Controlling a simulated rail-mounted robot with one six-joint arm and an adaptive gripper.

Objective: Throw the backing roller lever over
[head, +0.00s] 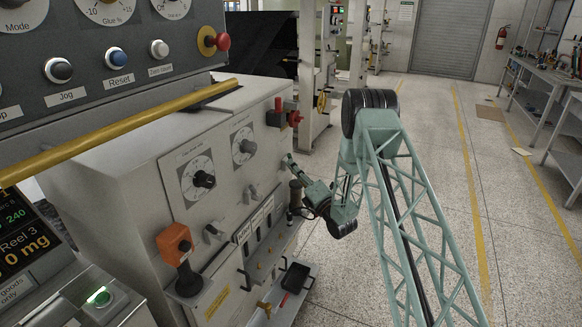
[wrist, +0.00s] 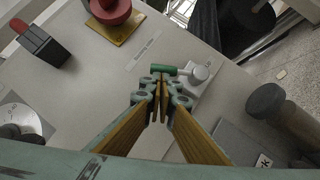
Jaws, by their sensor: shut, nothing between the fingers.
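A small lever with a green grip (wrist: 163,71) and a pale round hub (wrist: 199,75) sits on the grey panel in the wrist view. Its label is too small to read, so I cannot confirm that it is the backing roller lever. My gripper (wrist: 161,88) is shut and empty, its fingertips just below the green grip; I cannot tell whether they touch it. In the head view my gripper (head: 290,160) is small, at the right edge of the machine front. The green-gripped lever cannot be made out there.
A red knob on a yellow plate (wrist: 118,26) and a red-and-black switch (wrist: 42,47) lie nearby on the panel. A dark-topped post (wrist: 267,103) stands to the right. Dials (head: 197,179) and grey levers (head: 213,232) cover the machine front. The floor (head: 435,130) at right is open.

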